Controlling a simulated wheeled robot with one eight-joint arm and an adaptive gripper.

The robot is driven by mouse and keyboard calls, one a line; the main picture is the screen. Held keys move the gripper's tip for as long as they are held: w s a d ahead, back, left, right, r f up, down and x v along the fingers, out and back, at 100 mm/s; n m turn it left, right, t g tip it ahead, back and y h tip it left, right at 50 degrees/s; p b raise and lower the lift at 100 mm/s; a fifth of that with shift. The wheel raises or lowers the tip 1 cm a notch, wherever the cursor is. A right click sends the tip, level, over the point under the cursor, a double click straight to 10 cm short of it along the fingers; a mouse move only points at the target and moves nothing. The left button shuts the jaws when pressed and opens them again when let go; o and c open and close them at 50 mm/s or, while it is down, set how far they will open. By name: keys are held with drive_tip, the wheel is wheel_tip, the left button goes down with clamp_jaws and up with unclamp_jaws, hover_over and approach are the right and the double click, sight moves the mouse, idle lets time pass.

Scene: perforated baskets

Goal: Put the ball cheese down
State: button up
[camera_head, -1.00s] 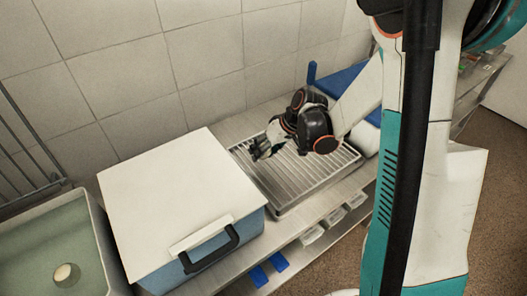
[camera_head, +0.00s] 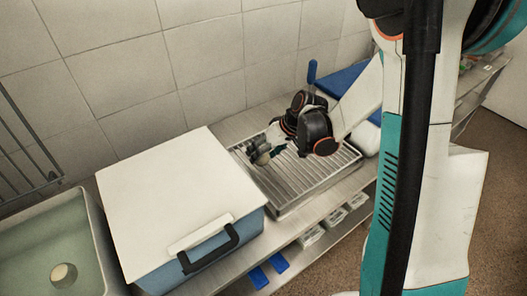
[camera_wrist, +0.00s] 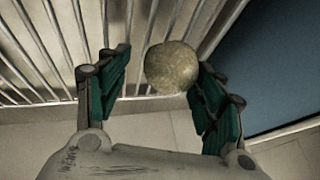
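The ball cheese (camera_wrist: 172,67) is a round, mottled yellowish-brown ball between my gripper's green-padded fingers in the wrist view. My gripper (camera_wrist: 167,75) is open around it, with a gap on the left finger's side; the ball lies close to the right finger. In the head view, my gripper (camera_head: 262,152) is low over the left part of the slatted metal rack (camera_head: 305,177), and the ball is largely hidden by the fingers. I cannot tell whether the ball touches the slats.
A blue box with a white lid (camera_head: 175,205) and black handle stands left of the rack. Farther left is a grey basin (camera_head: 98,240) with a small round pale thing (camera_head: 64,275) in it. A tiled wall (camera_head: 130,90) is behind.

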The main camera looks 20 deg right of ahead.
drive_tip(key=shift+r, duration=0.1)
drive_tip(key=shift+r+p, duration=0.55)
drive_tip(key=shift+p, duration=0.1)
drive_tip(key=p+v, duration=0.3)
drive_tip(key=v, duration=0.9)
